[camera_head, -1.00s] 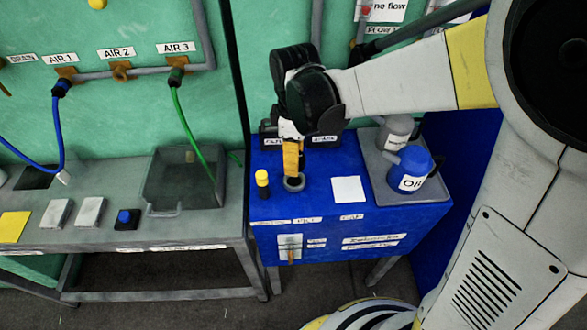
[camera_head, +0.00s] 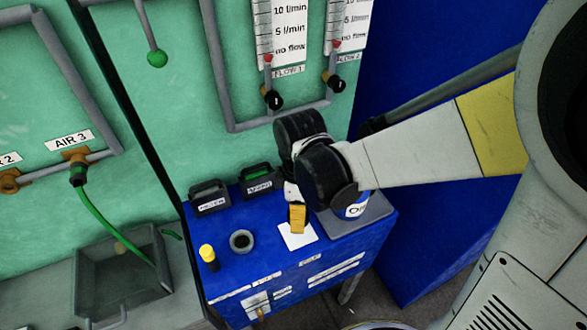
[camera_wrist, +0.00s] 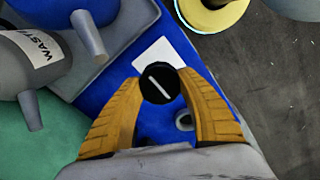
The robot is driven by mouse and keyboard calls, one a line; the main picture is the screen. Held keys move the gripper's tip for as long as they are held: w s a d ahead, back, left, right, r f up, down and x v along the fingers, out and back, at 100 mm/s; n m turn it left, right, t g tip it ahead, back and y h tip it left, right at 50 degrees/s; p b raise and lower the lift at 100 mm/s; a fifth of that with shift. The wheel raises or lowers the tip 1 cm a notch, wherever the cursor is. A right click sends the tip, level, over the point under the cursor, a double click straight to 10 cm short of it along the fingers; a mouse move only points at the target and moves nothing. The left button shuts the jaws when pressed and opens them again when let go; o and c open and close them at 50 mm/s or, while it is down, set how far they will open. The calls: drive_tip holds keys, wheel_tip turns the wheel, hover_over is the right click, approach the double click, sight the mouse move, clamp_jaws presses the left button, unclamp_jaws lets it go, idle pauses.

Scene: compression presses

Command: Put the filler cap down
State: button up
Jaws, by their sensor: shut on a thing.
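The filler cap (camera_wrist: 159,84) is a round black cap with a white bar on its top. My gripper (camera_wrist: 160,95) is shut on it, with yellow fingers on both sides in the wrist view. In the head view my gripper (camera_head: 297,222) is over the white pad (camera_head: 291,240) on the blue cabinet top (camera_head: 262,262), and its fingers hide the cap. In the wrist view the cap overlaps the lower edge of the white pad (camera_wrist: 160,52); I cannot tell its height. The open filler hole (camera_head: 241,241) is left of the pad; it also shows in the wrist view (camera_wrist: 184,121).
A yellow-topped dipstick (camera_head: 207,254) stands left of the hole. Two black-handled containers (camera_head: 258,179) are at the back. An oil can (camera_head: 352,208) stands on a grey tray (camera_head: 372,220) at right, partly hidden by my arm. A waste can (camera_wrist: 28,58) is close in the wrist view.

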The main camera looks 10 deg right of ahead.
drive_tip(key=shift+f+b, duration=0.95)
drive_tip(key=shift+f, duration=1.75)
drive_tip(key=shift+f, duration=0.1)
drive_tip(key=o, duration=1.3)
drive_tip(key=shift+c, duration=0.2)
